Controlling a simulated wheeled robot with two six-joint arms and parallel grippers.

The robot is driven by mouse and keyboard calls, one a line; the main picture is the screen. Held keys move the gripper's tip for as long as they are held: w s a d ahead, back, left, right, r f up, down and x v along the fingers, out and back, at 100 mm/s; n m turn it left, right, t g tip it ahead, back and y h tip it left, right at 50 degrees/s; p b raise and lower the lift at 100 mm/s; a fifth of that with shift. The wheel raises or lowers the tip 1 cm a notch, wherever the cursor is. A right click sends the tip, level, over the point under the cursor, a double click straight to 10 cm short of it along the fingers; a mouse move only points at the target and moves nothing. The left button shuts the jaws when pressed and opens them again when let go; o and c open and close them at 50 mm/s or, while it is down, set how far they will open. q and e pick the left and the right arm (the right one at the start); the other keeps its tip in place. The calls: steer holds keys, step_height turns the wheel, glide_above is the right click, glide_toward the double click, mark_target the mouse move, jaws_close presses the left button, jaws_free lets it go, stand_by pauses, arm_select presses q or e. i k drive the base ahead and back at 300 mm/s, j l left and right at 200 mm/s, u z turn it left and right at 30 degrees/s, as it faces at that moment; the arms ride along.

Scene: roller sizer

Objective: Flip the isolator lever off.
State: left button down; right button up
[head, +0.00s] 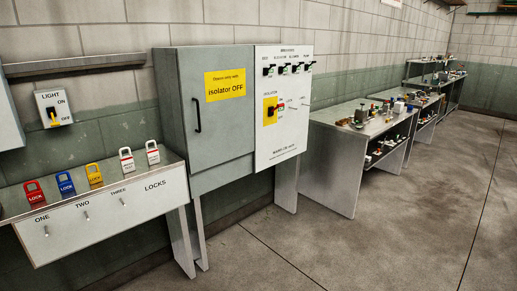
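The isolator (270,117) is a yellow plate on the white control panel (283,140), under a small ISOLATOR label. A dark lever (271,110) sits on the plate. It is small here, and I cannot tell for sure which position it is in. A small red part shows at its right, beside small printed labels. Neither of my grippers is in view.
A grey cabinet (205,135) with a shut door, black handle and yellow sign (225,85) adjoins the panel. Left are a light switch (54,110) and a shelf (105,208) with several coloured padlocks. Benches (350,150) stand right. The floor (390,230) in front is clear.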

mark_target(278, 106)
steer(key=i+j+z, duration=0.25)
steer(key=i+z, duration=0.25)
steer(key=i, duration=0.4)
steer(key=i+j+z, duration=0.5)
steer(key=i, duration=0.35)
steer(key=i+j+z, duration=0.45)
steer(key=i+j, duration=0.25)
steer(key=j, duration=0.3)
